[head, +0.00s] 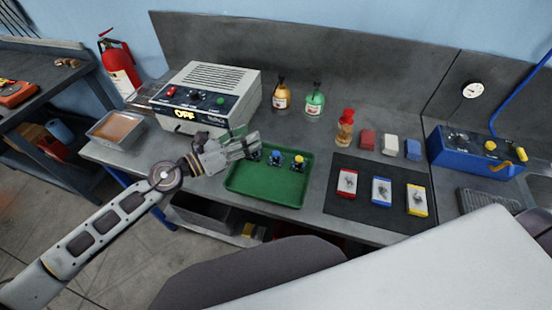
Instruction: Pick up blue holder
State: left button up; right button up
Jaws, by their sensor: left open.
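A small dark holder with a blue top (275,157) stands on the green tray (265,193). A similar holder with a yellow top (297,161) stands just to its right. My left gripper (257,148) reaches in from the left over the tray's back left part. It is open, and its fingertips are a little to the left of the blue holder, apart from it. The gripper covers the tray's back left corner, and a small dark thing by its fingertips is mostly hidden. My right gripper is not in view.
A grey power unit (217,85) reading OFF stands behind the gripper. A metal pan (116,130) is at the left. Bottles (315,102) stand at the back. Red, blue and yellow framed cards (381,191) lie on a dark mat (350,208) to the right.

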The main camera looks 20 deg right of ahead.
pick_arm(q)
jog(key=a+f+m+g+y, duration=0.1)
jog(key=f, duration=0.1)
jog(key=a+f+m+g+y, duration=0.1)
jog(key=f+m, duration=0.1)
jog(key=f, duration=0.1)
jog(key=a+f+m+g+y, duration=0.1)
jog(key=a+f+m, duration=0.1)
jog(key=shift+w+a+f, duration=0.1)
jog(key=shift+f, duration=0.15)
jog(key=shift+x, duration=0.9)
send_near(276, 157)
jog(key=shift+w+d+f, duration=0.3)
jog(key=shift+w+d, duration=0.3)
jog(key=shift+d, duration=0.25)
jog(key=shift+w+d+f, duration=0.3)
jog(key=shift+w+d, duration=0.35)
jog(key=shift+d, duration=0.2)
jog(key=shift+d, duration=0.1)
